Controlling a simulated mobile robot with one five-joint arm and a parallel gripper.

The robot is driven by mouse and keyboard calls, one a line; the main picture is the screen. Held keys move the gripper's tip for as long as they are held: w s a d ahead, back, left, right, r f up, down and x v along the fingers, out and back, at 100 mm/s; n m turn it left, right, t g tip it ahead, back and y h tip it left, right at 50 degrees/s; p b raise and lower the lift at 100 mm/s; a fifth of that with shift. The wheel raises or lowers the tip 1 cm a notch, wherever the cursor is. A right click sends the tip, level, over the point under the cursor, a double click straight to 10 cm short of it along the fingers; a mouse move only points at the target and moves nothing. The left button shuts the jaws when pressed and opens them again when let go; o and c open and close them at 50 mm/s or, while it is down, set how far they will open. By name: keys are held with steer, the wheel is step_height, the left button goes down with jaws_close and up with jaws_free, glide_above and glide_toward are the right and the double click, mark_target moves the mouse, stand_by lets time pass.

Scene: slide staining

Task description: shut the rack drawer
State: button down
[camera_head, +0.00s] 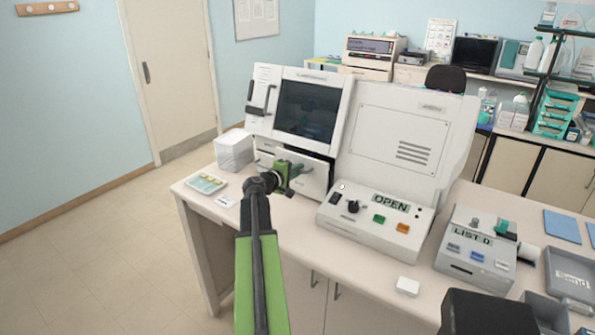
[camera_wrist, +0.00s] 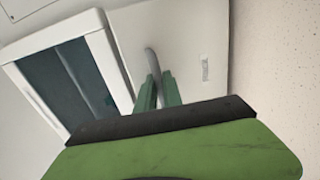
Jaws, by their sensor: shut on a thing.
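The drawer (camera_head: 317,180) is under the dark window of the white staining machine (camera_head: 341,110). Its pale front stands out from the body, with a dark gap above it, so it looks open. My gripper (camera_head: 290,172) is at the drawer front in the head view. In the wrist view the green fingers (camera_wrist: 158,92) are closed around a thin grey curved handle (camera_wrist: 152,62) on the pale drawer front (camera_wrist: 190,40). The drawer's inside and contents are hidden. I cannot read the small label on the front.
A control box reading OPEN (camera_head: 375,222) sits right of the drawer. A clear bin (camera_head: 234,150) and a slide tray (camera_head: 206,184) are to the left. A box reading LIST D (camera_head: 475,250) stands farther right. The front counter strip is mostly clear, with a small white block (camera_head: 407,286).

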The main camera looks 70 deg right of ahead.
steer(key=d, duration=0.2)
steer(key=s+d, duration=0.1)
steer(key=d, duration=0.1)
steer(key=shift+r, duration=0.1)
stand_by(0.3)
steer(key=c, duration=1.8)
jaws_free()
steer(key=shift+s, duration=0.1)
steer(key=shift+o, duration=0.2)
steer(key=p+v, duration=0.3)
steer(key=v, duration=1.4)
steer(key=shift+a+p, duration=0.3)
steer(key=shift+p, duration=0.05)
